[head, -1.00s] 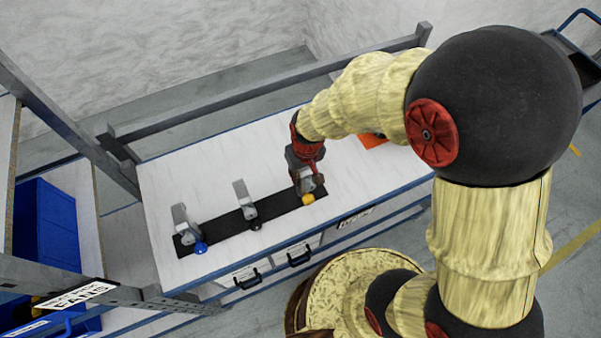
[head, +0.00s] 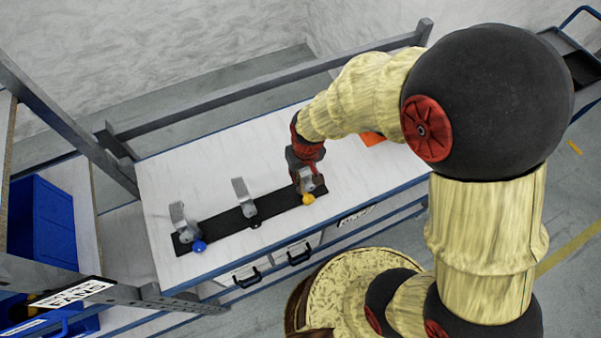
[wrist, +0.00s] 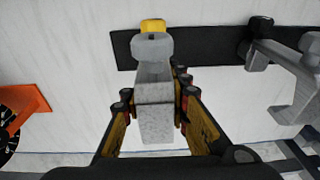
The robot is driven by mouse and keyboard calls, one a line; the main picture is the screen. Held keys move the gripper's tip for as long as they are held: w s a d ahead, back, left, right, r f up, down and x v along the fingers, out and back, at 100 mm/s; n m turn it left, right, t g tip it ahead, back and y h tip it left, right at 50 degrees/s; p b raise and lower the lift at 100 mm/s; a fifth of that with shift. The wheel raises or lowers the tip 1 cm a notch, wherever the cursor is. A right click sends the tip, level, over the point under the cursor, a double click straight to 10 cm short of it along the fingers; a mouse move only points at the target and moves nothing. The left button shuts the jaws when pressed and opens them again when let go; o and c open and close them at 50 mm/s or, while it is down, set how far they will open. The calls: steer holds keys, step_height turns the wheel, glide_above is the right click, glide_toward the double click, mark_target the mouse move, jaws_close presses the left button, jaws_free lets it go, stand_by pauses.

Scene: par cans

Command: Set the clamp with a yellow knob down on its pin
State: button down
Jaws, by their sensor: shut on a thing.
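The grey clamp with a yellow knob (wrist: 153,88) is between the fingers of my gripper (wrist: 155,100) in the wrist view, and the gripper is shut on its body. Its yellow knob (head: 308,199) points toward the front edge of the bench in the head view. My gripper (head: 306,172) is over the right end of the black strip (head: 225,225). The clamp's pin is hidden under the clamp and gripper. I cannot tell whether the clamp touches the strip.
A clamp with a blue knob (head: 182,221) stands at the strip's left end, and another grey clamp (head: 243,196) stands mid-strip. An orange item (head: 371,138) lies on the white bench (head: 165,180) behind my gripper. Bare benchtop surrounds the strip.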

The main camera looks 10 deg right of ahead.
steer(key=shift+f+b, duration=0.3)
steer(key=shift+f, duration=0.1)
steer(key=c, duration=1.5)
jaws_free()
steer(key=shift+o, duration=1.2)
steer(key=o, duration=0.4)
steer(key=shift+c, duration=0.2)
steer(key=shift+o, duration=0.3)
steer(key=shift+r, duration=0.1)
steer(key=shift+s+d+r+p, duration=0.1)
steer(key=shift+s+r+p, duration=0.1)
steer(key=shift+r+p, duration=1.4)
steer(key=shift+s+d+r+p, duration=0.2)
steer(key=shift+r+p, duration=1)
steer(key=shift+r, duration=0.85)
steer(key=shift+s+d+r+p, duration=0.1)
steer(key=shift+s+r+p, duration=0.1)
steer(key=shift+r+p, duration=1.4)
steer(key=shift+r, duration=0.15)
